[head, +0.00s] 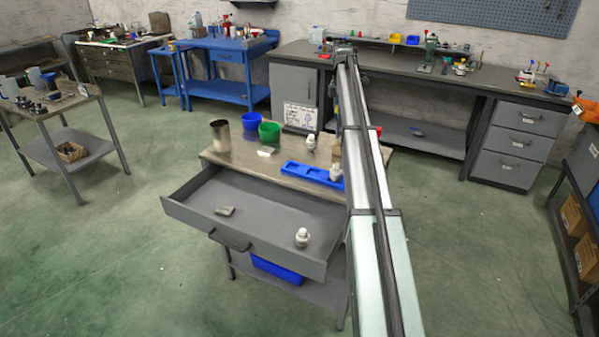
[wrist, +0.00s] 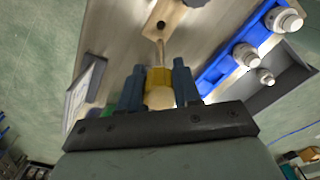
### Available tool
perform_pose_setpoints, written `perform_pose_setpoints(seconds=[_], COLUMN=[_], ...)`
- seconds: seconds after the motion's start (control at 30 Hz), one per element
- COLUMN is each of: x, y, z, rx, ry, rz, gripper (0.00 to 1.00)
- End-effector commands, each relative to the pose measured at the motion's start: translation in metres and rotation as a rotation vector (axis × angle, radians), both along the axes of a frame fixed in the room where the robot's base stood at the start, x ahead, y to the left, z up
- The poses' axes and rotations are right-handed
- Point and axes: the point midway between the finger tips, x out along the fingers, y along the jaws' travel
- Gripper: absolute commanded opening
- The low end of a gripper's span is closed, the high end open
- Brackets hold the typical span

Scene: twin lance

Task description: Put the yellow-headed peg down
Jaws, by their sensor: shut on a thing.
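In the wrist view my gripper (wrist: 158,88) has its blue fingers shut on the yellow-headed peg (wrist: 158,75). The yellow head sits between the fingers, with a pale round end facing the camera. The thin pale shaft points away from the gripper, toward a wooden block (wrist: 168,18) with a dark hole. The shaft's tip overlaps the block's near end in the picture; I cannot tell whether they touch. The hole lies beyond the tip. In the head view my arm hides the gripper and peg.
A blue tray (head: 299,171) with white bottles lies on the workbench (head: 235,158), right of the peg in the wrist view. A sign (head: 299,116) stands behind. The open drawer (head: 200,206) juts out in front.

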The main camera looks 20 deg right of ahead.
Motion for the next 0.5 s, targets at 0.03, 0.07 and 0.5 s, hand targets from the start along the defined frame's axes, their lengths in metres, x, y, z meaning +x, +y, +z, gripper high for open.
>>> perform_pose_setpoints(seconds=[0.03,0.07,0.5], x=[0.006,0.009,-0.026], y=[0.016,0.025,0.206], z=[0.000,0.000,-0.022], rx=[0.000,0.000,0.001], ry=[0.000,0.000,0.003], rz=[0.018,0.028,0.211], gripper=[0.03,0.03,0.03])
